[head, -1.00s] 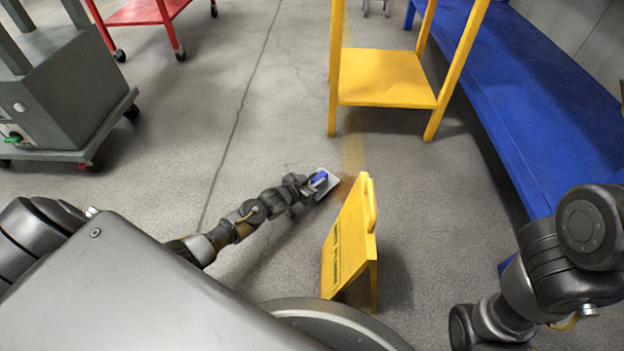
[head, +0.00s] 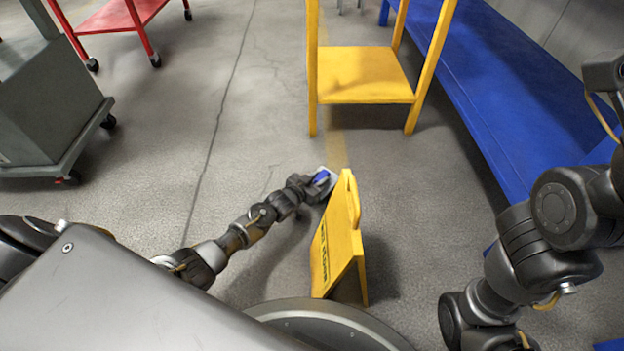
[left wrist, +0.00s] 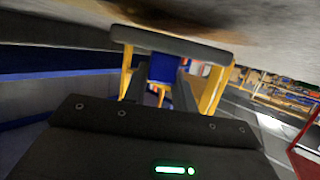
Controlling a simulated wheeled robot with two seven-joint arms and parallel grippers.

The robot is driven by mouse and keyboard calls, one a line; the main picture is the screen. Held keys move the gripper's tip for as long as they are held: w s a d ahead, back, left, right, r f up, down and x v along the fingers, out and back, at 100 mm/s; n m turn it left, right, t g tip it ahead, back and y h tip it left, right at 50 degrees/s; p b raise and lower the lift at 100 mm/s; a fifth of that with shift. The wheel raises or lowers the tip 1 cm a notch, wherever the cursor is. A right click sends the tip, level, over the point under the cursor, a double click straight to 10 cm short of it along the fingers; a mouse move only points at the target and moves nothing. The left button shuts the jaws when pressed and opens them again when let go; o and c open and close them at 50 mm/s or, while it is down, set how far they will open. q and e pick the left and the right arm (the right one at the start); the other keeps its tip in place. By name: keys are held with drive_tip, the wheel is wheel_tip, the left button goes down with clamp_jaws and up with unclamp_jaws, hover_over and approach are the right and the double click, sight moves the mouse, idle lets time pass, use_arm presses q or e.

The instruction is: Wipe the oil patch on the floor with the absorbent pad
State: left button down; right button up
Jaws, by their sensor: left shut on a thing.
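The absorbent pad is a pale flat pad (head: 331,183) with a blue grip (head: 321,177). My left gripper (head: 313,185) is shut on the blue grip and holds the pad low, at the floor beside the yellow sign. In the left wrist view, which is turned over, the grey pad (left wrist: 180,45) spans the fingers, with the blue grip (left wrist: 164,68) between them. A brown oil patch (left wrist: 190,14) shows on the floor just past the pad. In the head view the pad and sign hide most of it. My right gripper is out of view.
A yellow folding sign (head: 335,245) stands close to the right of my left gripper. A yellow stand (head: 362,75) is beyond the pad. A blue bench (head: 490,100) runs along the right. A grey wheeled cart (head: 45,110) stands left. Floor between cart and arm is clear.

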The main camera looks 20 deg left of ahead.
sight(328, 185)
use_arm(q)
drive_tip(key=shift+d, duration=0.1)
drive_tip(key=shift+w+d, duration=0.4)
drive_tip(key=shift+d, duration=0.45)
drive_tip(key=shift+w+d, duration=0.4)
drive_tip(key=shift+d, duration=0.4)
drive_tip(key=shift+w+d+f+b, duration=0.1)
drive_tip(key=shift+w+d+b, duration=0.25)
drive_tip(key=shift+d, duration=0.45)
drive_tip(key=shift+w+d+b, duration=0.1)
drive_tip(key=shift+w+d, duration=0.3)
drive_tip(key=shift+d, duration=0.35)
drive_tip(key=shift+d+p, duration=0.2)
drive_tip(key=shift+p, duration=0.15)
drive_tip(key=shift+s+a+p, duration=0.25)
drive_tip(key=shift+a+p, duration=0.05)
drive_tip(key=shift+a, duration=0.35)
drive_tip(key=shift+s+a+p, duration=0.25)
drive_tip(key=shift+a, duration=0.35)
drive_tip(key=shift+s+a+f, duration=0.15)
drive_tip(key=shift+s+a, duration=0.2)
drive_tip(key=shift+a, duration=0.35)
